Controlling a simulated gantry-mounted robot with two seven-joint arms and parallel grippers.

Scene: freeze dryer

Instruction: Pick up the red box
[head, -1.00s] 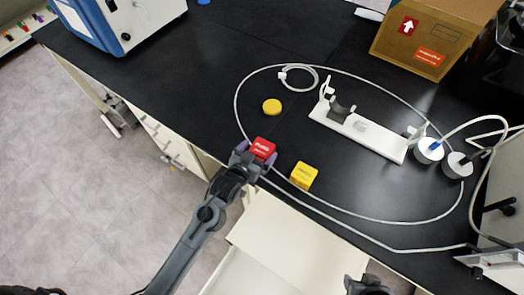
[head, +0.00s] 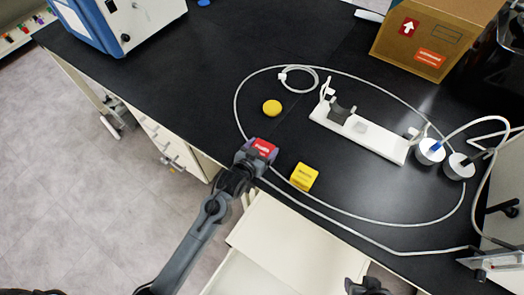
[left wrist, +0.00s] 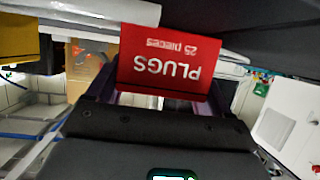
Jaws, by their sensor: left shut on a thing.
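The red box (head: 263,147) is at the front edge of the black bench in the head view. My left gripper (head: 257,153) has its fingers on both sides of it and is shut on it. In the left wrist view the red box (left wrist: 166,60) sits between the fingers, with upside-down "PLUGS" lettering on its face. I cannot tell whether its underside touches the bench. My right gripper (head: 367,287) shows only partly at the bottom edge of the head view; its fingers are not clear.
A yellow box (head: 304,177) stands just right of the red box. A round yellow object (head: 271,107) lies behind it. A white stand (head: 358,134), a looped grey cable and a cardboard box (head: 432,38) are farther right. An open drawer (head: 285,245) juts out below the bench edge.

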